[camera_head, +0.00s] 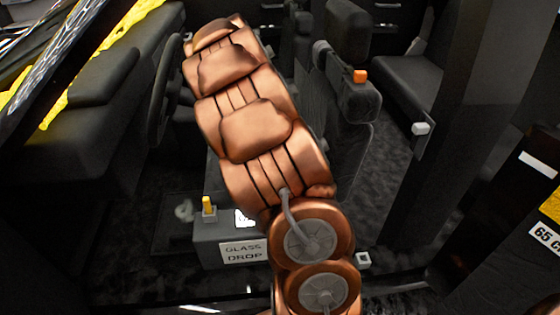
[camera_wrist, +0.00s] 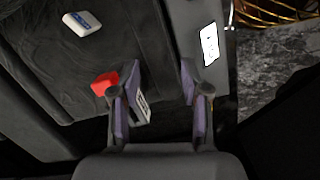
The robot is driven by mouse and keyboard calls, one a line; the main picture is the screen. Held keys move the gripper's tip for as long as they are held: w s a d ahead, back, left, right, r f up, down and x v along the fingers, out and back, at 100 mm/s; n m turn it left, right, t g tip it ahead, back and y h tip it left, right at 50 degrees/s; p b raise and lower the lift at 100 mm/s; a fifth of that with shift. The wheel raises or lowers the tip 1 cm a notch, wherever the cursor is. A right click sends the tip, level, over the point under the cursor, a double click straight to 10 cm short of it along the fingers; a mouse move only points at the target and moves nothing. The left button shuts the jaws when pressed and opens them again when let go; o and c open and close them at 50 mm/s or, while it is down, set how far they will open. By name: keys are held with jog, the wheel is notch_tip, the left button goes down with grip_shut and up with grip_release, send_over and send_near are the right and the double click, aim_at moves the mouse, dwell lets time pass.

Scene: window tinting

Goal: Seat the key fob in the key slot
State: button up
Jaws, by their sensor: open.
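My gripper (camera_wrist: 160,85) is open in the wrist view, with its two fingers apart and no object clearly held between them. A red block (camera_wrist: 104,83) shows beside the left finger. A pale piece with dark markings (camera_wrist: 143,107) shows just inside that finger, partly hidden by it. A small white and blue item (camera_wrist: 82,22) lies on the dark surface at upper left. I cannot tell for certain which of these is the key fob. The key slot cannot be made out. In the head view my copper arm hides the gripper.
A white card (camera_wrist: 209,44) lies on a grey panel. Dark seats stand around.

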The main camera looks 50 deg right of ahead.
jog(key=w+d+f+n+p, duration=0.1)
jog(key=w+d+f+n, duration=0.1)
jog(key=d+f, duration=0.1)
jog(key=w+d+f+n+t, duration=0.1)
jog(key=w+d+f+n, duration=0.1)
jog(key=d, duration=0.4)
jog(key=w+d+f+n+y+p, duration=0.1)
jog(key=w+d+f+n, duration=0.1)
jog(key=d, duration=0.3)
jog(key=shift+f+n+p, duration=0.35)
jog(key=shift+f+n, duration=0.35)
jog(key=shift+f, duration=0.1)
jog(key=shift+d+f, duration=0.15)
jog(key=shift+f, duration=0.3)
jog(key=shift+s+d+f, duration=0.1)
jog(key=shift+f, duration=1.1)
jog(key=shift+s+d+f, duration=0.15)
jog(key=shift+f, duration=1.05)
jog(key=shift+s+d+f, duration=0.1)
jog(key=shift+f, duration=1.1)
jog(key=shift+c, duration=0.2)
grip_shut()
